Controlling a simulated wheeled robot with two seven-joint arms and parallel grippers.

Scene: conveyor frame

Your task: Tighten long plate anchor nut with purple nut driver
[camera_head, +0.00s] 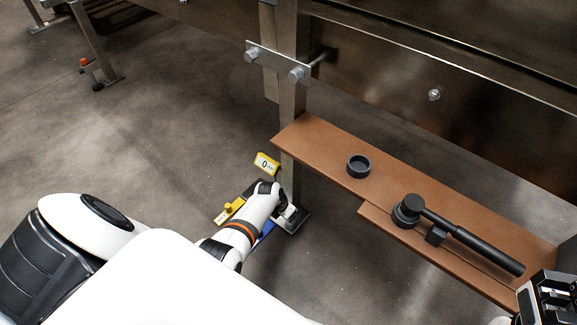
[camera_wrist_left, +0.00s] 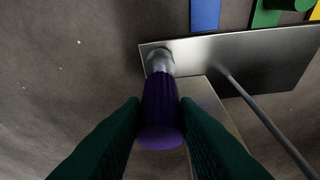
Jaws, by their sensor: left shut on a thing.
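In the left wrist view the purple nut driver (camera_wrist_left: 160,100) is between the two green fingers of my left gripper (camera_wrist_left: 160,135), which is shut on it. The driver's grey socket end (camera_wrist_left: 159,61) is at the left corner of the metal anchor plate (camera_wrist_left: 275,58); the nut under it is hidden, so I cannot tell how it is seated. In the head view my left arm reaches down to the foot plate (camera_head: 294,221) of the conveyor post, and the driver is hidden there. My right gripper (camera_head: 552,296) is partly in view at the bottom right edge; its fingers are unclear.
The post (camera_head: 290,95) rises beside my left arm. A thin rod (camera_wrist_left: 262,115) crosses near the plate. A yellow-framed "0" display (camera_head: 266,163) stands beside the post. A brown shelf (camera_head: 325,150) holds a black ring (camera_head: 359,166) and a black long-handled tool (camera_head: 465,237).

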